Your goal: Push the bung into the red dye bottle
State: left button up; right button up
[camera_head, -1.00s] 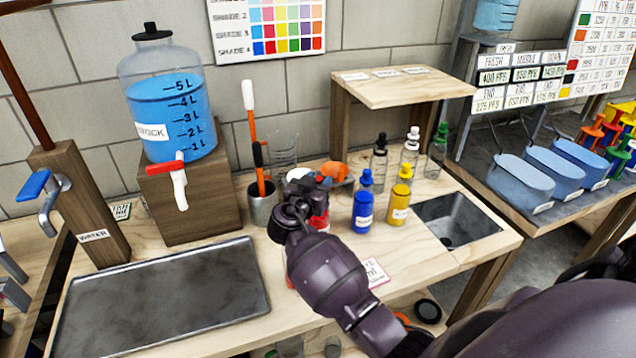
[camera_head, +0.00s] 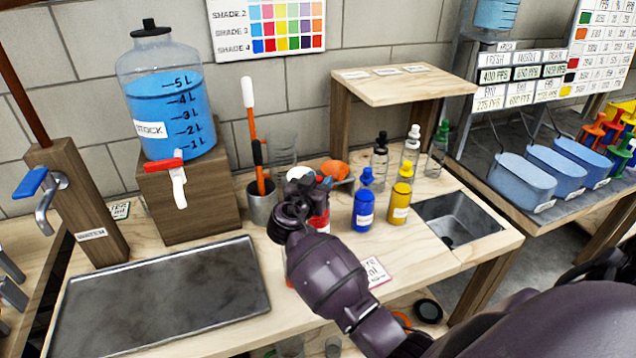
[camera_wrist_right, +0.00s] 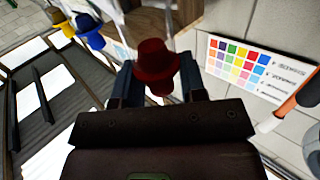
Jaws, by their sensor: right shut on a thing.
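The red dye bottle (camera_head: 321,217) stands on the wooden bench, partly hidden behind my right wrist in the head view. My right gripper (camera_head: 306,187) is at the bottle's top, seen mostly from behind. In the right wrist view my right gripper (camera_wrist_right: 157,85) is shut on the red bung (camera_wrist_right: 156,60), which shows between the two fingers. The bottle's neck is hidden, so I cannot tell whether the bung touches it or how deep it sits. My left gripper is not in view.
A blue bottle (camera_head: 363,208) and a yellow bottle (camera_head: 400,202) stand just right of the red one. A metal cup (camera_head: 262,203) with stirrers is to the left. A sink (camera_head: 455,220) is at the right, and a grey tray (camera_head: 160,300) at the front left.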

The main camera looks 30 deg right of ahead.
jog(key=shift+f+b, duration=0.15)
jog(key=shift+b, duration=0.3)
dwell(0.9)
jog(key=o, duration=1.5)
jog(key=shift+c, duration=0.2)
jog(key=shift+r+p, duration=1.5)
jog(key=shift+r, duration=2.05)
